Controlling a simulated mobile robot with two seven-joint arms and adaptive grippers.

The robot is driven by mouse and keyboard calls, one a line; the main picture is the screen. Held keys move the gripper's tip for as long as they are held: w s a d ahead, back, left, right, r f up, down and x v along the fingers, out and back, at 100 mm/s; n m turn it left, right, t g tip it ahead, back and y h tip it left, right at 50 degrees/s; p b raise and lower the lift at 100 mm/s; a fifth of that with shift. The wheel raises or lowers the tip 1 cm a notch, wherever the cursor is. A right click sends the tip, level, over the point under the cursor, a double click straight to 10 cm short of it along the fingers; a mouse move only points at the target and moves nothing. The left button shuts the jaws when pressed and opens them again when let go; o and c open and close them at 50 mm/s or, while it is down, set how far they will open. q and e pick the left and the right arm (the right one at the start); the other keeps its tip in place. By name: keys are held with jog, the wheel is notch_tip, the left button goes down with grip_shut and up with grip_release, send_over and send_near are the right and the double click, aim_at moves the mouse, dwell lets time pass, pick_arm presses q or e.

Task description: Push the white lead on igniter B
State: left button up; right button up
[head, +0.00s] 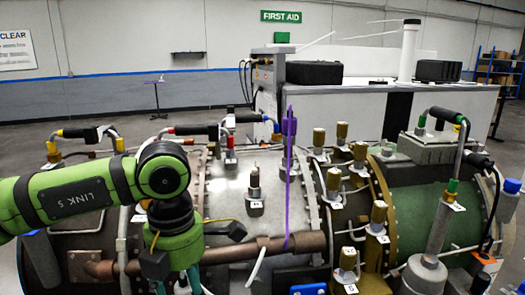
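My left gripper (177,277) hangs below the green wrist at the lower left, in front of the turbine casing. Its fingertips run to the bottom edge and are partly hidden, so I cannot tell whether it is open or shut. A metal igniter (254,180) with a small white tag stands upright on the grey casing, right of my gripper. The tag is too small to read, so I cannot tell which igniter is B. A short white lead (257,266) slants below the copper pipe, right of and apart from my gripper. My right gripper is not in view.
A copper pipe (225,252) runs across the front of the casing. A thin purple rod (287,180) stands upright. Several brass fittings (333,180) crowd the right, beside a green casing section (425,215). Black handles (198,129) rise behind my arm. Open floor lies behind.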

aim_at(184, 285)
pick_arm(q)
grip_shut()
jog(key=shift+r, duration=0.35)
jog(key=shift+r+p, duration=0.35)
dwell(0.3)
jog(key=shift+r+p, duration=0.35)
jog(key=shift+r, duration=0.5)
